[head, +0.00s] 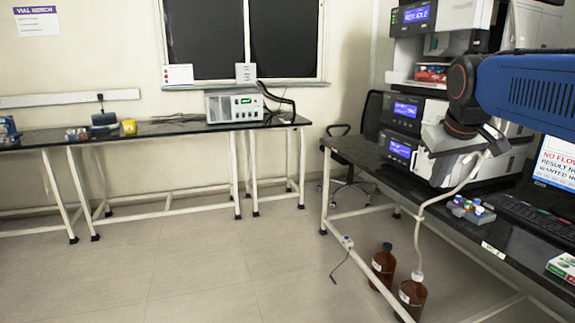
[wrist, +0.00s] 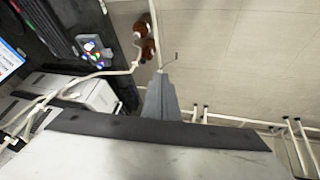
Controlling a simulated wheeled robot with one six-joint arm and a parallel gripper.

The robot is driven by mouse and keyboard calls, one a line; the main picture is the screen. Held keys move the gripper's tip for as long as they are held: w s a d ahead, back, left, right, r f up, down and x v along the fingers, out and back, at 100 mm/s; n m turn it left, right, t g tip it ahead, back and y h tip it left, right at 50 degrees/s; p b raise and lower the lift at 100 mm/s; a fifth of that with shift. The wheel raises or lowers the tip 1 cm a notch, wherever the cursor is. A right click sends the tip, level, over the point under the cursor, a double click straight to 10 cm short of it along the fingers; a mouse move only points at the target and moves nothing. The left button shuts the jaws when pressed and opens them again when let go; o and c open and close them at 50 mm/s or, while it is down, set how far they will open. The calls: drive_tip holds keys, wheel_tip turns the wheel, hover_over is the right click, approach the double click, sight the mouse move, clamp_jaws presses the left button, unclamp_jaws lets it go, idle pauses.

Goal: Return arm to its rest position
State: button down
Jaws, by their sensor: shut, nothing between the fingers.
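My gripper (wrist: 161,76) shows in the wrist view as grey fingers closed together, with nothing between them. It points out over the open floor, past the edge of the right bench. In the head view my blue arm reaches in from the right edge, with its dark wrist joint in front of the instrument stack (head: 403,113). The fingertips are hard to make out there against the instruments.
The right bench (head: 353,162) carries the stack, a vial rack (head: 470,210), a keyboard (head: 533,215) and a laptop (head: 556,163). Brown bottles (head: 411,297) stand on the floor below, with white tubing rising. The floor at left and the middle is clear.

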drive_tip(key=s+a+f, duration=0.3)
drive_tip(key=s+f, duration=0.8)
drive_tip(key=s+a+f+m+y, duration=0.1)
drive_tip(key=s+a+f, duration=0.2)
drive_tip(key=s+f, duration=0.8)
drive_tip(key=shift+s+a+f+g+y, duration=0.15)
drive_tip(key=shift+s+f+g+y, duration=0.15)
drive_tip(key=shift+s+f+g, duration=0.1)
